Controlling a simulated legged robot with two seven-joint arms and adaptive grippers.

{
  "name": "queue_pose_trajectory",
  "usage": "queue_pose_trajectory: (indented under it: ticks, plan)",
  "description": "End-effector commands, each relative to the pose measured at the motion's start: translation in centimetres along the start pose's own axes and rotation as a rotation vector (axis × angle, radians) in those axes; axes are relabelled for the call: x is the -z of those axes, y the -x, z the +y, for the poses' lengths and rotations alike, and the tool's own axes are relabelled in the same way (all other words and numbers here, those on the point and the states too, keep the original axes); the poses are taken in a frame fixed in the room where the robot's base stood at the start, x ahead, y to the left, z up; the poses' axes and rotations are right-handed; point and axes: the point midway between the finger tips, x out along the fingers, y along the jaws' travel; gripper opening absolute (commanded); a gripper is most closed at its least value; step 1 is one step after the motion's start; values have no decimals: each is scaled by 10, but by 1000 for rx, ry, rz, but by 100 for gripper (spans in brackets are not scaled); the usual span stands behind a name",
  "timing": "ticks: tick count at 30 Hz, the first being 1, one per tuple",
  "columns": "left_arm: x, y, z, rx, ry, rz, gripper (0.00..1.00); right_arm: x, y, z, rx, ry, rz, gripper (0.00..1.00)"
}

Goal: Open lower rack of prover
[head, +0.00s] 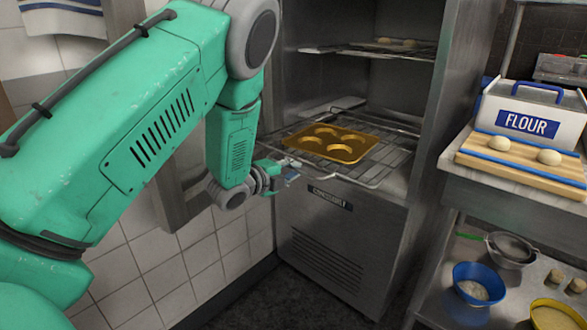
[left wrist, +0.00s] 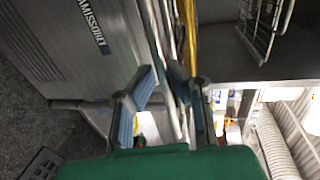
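The prover (head: 345,240) is a steel cabinet with its front open. The rack's front edge appears to stick out slightly past the opening. My left gripper (head: 288,173) is at the front left of this rack. In the left wrist view, the rack's wires (left wrist: 166,45) run between its two fingers (left wrist: 162,75). Whether the fingers press on the wires I cannot tell. My right gripper is not in view.
An upper rack (head: 350,51) holds some dough. At right, a counter carries a flour bin (head: 525,115) and a wooden board (head: 530,164) with dough balls. Bowls, including a blue one (head: 479,284), stand on the shelf below. The dark floor before the prover looks clear.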

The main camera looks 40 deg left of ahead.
Motion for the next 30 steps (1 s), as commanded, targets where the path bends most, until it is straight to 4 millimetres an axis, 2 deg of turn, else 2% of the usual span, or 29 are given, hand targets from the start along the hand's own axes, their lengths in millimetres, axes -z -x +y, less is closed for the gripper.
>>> queue_pose_trajectory:
  ticks: [10,14,17,24,30]
  plan:
    - [-1,1,-3,8,-1,-2,29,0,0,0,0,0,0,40]
    - [-2,9,-3,7,-1,-3,29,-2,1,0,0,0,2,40]
    - [-2,26,-3,6,0,-4,29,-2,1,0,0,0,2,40]
    - [-2,77,-1,5,0,-4,29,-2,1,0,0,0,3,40]
    - [-2,108,0,5,0,-2,29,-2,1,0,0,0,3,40]
